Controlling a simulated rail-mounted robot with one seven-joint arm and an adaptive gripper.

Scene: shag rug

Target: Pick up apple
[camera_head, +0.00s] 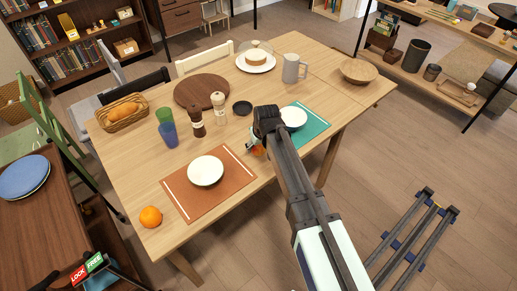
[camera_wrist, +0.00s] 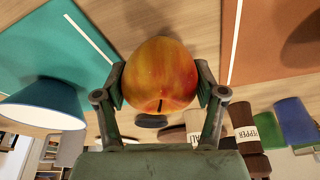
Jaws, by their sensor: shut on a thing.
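The apple (camera_wrist: 160,72) is red and yellow, with its dark stem toward the wrist camera. My gripper (camera_wrist: 160,88) is shut on it, one finger against each side. In the head view my gripper (camera_head: 262,142) is over the table between the brown and teal placemats, and my arm covers most of the apple. Only a small reddish part of the apple (camera_head: 257,151) shows there. I cannot tell whether the apple touches the table.
Close by are a white bowl (camera_head: 205,171) on the brown placemat (camera_head: 177,190), another bowl (camera_head: 293,117) on the teal placemat (camera_head: 314,127), pepper and salt mills (camera_head: 196,121), and a dark cup (camera_head: 242,108). An orange (camera_head: 150,216) lies near the table's front left corner.

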